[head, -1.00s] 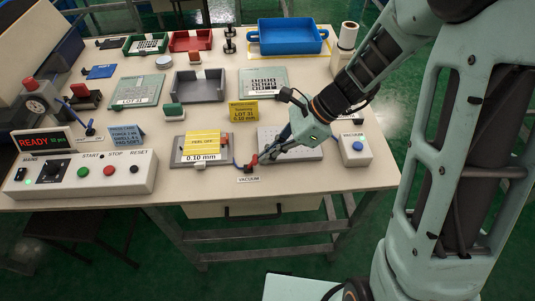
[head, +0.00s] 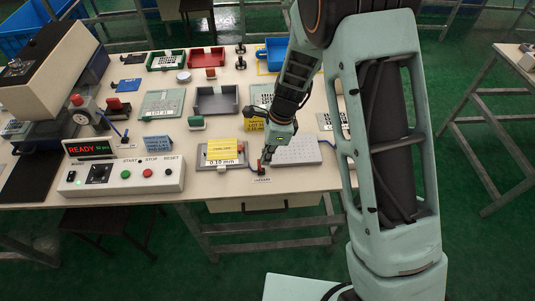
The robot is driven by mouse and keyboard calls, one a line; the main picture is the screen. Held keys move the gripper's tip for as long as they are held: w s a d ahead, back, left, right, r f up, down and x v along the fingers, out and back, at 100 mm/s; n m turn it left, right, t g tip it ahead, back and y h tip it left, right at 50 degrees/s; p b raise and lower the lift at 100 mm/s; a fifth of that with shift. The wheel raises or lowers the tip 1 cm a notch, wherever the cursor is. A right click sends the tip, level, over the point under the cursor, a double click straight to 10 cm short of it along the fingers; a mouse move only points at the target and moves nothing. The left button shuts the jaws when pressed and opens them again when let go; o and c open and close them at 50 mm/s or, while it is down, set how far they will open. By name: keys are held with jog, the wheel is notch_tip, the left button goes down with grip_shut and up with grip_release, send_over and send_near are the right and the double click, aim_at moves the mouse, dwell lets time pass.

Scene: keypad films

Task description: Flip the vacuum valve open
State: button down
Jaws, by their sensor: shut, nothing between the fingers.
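The vacuum valve (head: 261,167) is a small red lever at the front edge of the table, just behind a small white VACUUM label (head: 262,180). Its lever looks roughly upright in the picture, and its base is partly hidden. A blue hose (head: 252,171) runs from it towards the grey plate on the left. My gripper (head: 266,157) is shut and empty, pointing down right at the valve's lever. It is too small to tell whether the fingertips touch the lever.
A grey plate (head: 203,162) with a yellow 0.10 mm film is close on the left. A pale perforated plate (head: 310,150) lies right of my gripper. The control box (head: 120,177) with READY display (head: 88,148) stands at the left front. My arm hides the table's right part.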

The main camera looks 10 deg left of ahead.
jog(key=shift+s+a+r, duration=0.1)
jog(key=shift+s+a, duration=0.05)
jog(key=shift+a, duration=0.6)
jog(key=shift+r+p, duration=0.15)
jog(key=shift+p, duration=0.15)
jog(key=shift+d+r+p, duration=0.1)
jog(key=shift+r+p, duration=0.45)
jog(key=shift+r, duration=0.1)
